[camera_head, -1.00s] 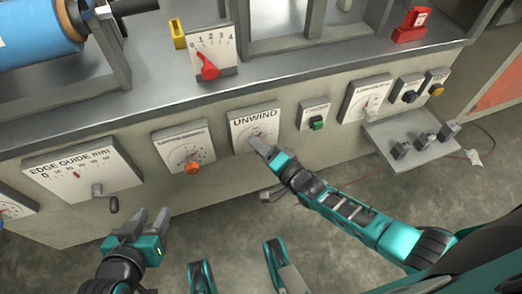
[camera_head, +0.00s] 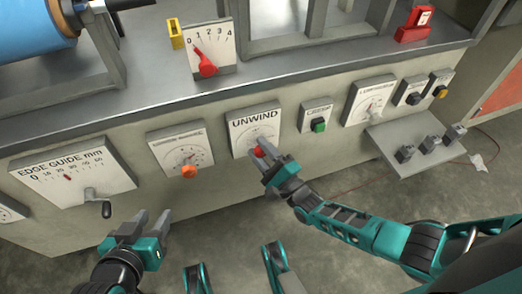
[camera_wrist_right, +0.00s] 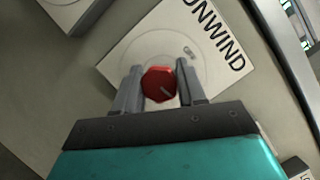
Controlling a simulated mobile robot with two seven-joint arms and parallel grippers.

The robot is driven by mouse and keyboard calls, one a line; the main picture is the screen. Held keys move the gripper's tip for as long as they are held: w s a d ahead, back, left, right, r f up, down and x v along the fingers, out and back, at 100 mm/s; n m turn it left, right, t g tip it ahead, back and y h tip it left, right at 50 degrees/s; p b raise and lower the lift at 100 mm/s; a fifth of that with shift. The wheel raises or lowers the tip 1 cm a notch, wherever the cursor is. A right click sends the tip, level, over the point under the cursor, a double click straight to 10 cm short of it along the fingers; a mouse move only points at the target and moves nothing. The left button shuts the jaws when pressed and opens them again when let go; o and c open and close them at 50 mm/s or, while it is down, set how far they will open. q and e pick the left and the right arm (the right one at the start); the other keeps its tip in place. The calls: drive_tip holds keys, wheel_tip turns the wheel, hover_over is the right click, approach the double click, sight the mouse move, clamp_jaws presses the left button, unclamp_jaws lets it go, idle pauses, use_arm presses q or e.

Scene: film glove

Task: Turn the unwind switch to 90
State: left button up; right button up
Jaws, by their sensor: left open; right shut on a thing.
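The unwind panel (camera_head: 240,120) is a white plate lettered UNWIND on the machine's front. Its red unwind switch (camera_head: 258,151) shows between the fingers of my right gripper (camera_head: 266,158). In the right wrist view the round red switch (camera_wrist_right: 159,84) sits between the two grey fingers of the right gripper (camera_wrist_right: 154,88), which are closed on it. The panel (camera_wrist_right: 140,40) appears tilted there, with part of a dial ring visible; the figures cannot be read. My left gripper (camera_head: 149,226) is open and empty, below and to the left of the panel, away from it.
Left of the unwind panel are a dial with an orange knob (camera_head: 189,171) and the edge guide panel (camera_head: 75,178) with a crank. To the right are a green button (camera_head: 319,125), another dial (camera_head: 370,100) and a small shelf (camera_head: 415,150). A red lever (camera_head: 206,68) sits above.

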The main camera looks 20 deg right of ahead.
drive_tip(key=shift+w+d+m+t, duration=0.15)
drive_tip(key=shift+m+t, duration=0.25)
drive_tip(key=shift+m, duration=0.5)
drive_tip(key=shift+h, duration=0.4)
use_arm(q)
drive_tip(key=shift+s+a+f, duration=0.1)
drive_tip(key=shift+s+f, duration=0.05)
drive_tip(key=shift+s, duration=0.05)
use_arm(e)
drive_tip(key=o, duration=1)
drive_tip(key=shift+o, duration=0.2)
drive_tip(key=shift+r, duration=0.1)
drive_tip(key=shift+o, duration=0.2)
wheel_tip(320, 180, up, 6)
drive_tip(key=p, duration=0.4)
drive_tip(key=shift+r, duration=0.15)
wheel_tip(320, 180, up, 12)
drive_tip(key=p, duration=0.5)
drive_tip(key=shift+r+p, duration=0.15)
drive_tip(key=shift+p, duration=0.15)
drive_tip(key=shift+c, duration=0.2)
use_arm(q)
wheel_tip(320, 180, up, 7)
drive_tip(key=a, duration=0.1)
drive_tip(key=shift+s+a+f+y, duration=0.2)
drive_tip(key=shift+s+a+y, duration=0.1)
drive_tip(key=shift+a+y, duration=0.1)
use_arm(e)
drive_tip(key=shift+r, duration=0.6)
